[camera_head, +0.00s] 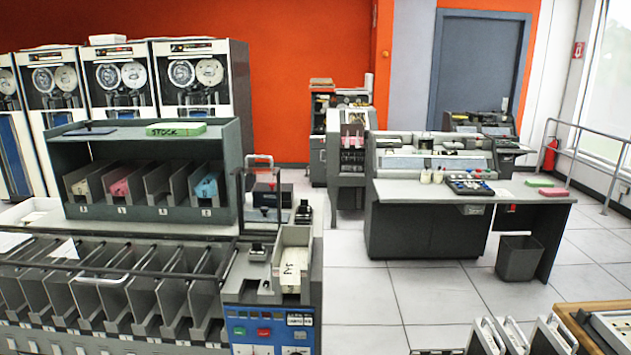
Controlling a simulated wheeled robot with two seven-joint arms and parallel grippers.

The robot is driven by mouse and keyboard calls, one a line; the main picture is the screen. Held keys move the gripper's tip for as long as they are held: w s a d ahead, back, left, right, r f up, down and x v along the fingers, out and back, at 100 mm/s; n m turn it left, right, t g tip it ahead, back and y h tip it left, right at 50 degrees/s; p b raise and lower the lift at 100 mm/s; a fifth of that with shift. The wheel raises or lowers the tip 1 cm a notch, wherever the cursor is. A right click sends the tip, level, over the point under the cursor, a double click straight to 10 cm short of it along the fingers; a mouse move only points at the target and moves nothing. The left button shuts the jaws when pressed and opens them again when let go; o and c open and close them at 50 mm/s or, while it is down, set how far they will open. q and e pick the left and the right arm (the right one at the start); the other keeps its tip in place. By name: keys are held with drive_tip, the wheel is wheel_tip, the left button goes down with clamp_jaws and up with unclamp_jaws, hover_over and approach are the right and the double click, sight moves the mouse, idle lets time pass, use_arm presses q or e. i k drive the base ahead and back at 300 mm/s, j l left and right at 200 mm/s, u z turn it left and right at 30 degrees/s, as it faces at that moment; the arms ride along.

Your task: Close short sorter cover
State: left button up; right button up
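The card sorter (270,310) fills the lower left, with a row of slanted grey pockets and a blue control panel at its right end. What looks like its short cover (259,160) is a clear panel with a thin frame and a light handle at the top. It stands raised and roughly upright above the sorter's right end. A long rail with a white handle (100,280) runs across the front of the pockets. I cannot make out the cover's hinge. Neither of my grippers is in view.
A grey shelf (150,213) with coloured card stacks stands behind the pockets. A desk console (430,220) is further back. Tiled floor (365,310) is clear between them.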

sight(239, 171)
drive_tip(key=i+j, duration=0.2)
drive_tip(key=j, duration=0.15)
drive_tip(key=i+j, duration=0.2)
drive_tip(key=j, duration=0.15)
drive_tip(key=i+j, duration=0.15)
drive_tip(key=j, duration=0.15)
drive_tip(key=z, duration=0.05)
